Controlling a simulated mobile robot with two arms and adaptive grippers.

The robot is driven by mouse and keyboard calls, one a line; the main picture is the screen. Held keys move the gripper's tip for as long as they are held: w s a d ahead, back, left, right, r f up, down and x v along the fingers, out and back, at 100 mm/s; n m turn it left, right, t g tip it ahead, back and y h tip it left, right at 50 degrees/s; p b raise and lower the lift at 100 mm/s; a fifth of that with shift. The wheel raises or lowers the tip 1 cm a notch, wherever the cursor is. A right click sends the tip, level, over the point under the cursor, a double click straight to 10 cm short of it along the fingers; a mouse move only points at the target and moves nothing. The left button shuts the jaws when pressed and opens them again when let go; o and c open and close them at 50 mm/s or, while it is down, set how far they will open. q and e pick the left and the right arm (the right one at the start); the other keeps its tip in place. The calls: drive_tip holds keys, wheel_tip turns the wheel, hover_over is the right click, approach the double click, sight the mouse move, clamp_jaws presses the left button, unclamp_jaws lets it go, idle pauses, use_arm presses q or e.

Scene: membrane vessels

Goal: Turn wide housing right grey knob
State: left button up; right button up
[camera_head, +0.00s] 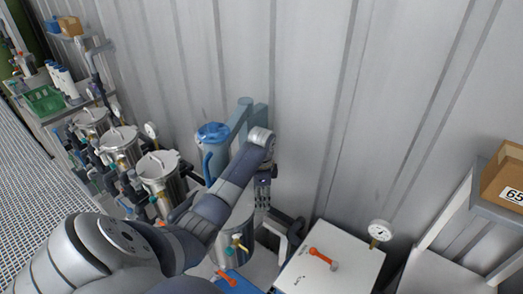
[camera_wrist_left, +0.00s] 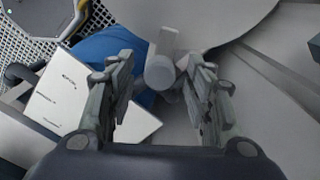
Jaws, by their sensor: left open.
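My left gripper (camera_head: 262,197) reaches down from my left arm beside a wide grey-metal vessel (camera_head: 237,222), near its right side. In the left wrist view the open fingers of this gripper (camera_wrist_left: 158,70) stand either side of a small grey knob (camera_wrist_left: 160,73). The knob lies between the fingertips, with a gap visible on each side. A broad grey rounded surface (camera_wrist_left: 215,22) lies behind it, which looks like the wide housing. In the head view the grey knob cannot be made out. My right gripper is not in view.
A white box (camera_head: 318,268) with an orange handle (camera_head: 322,258) and a gauge (camera_head: 379,231) stands to the right. A blue-capped vessel (camera_head: 214,160) and steel vessels (camera_head: 158,170) stand to the left. A corrugated wall (camera_head: 310,90) closes the back.

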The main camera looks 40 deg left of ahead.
sight(262, 199)
use_arm(q)
wheel_tip(262, 199, up, 7)
drive_tip(key=shift+f, duration=0.1)
idle(0.7)
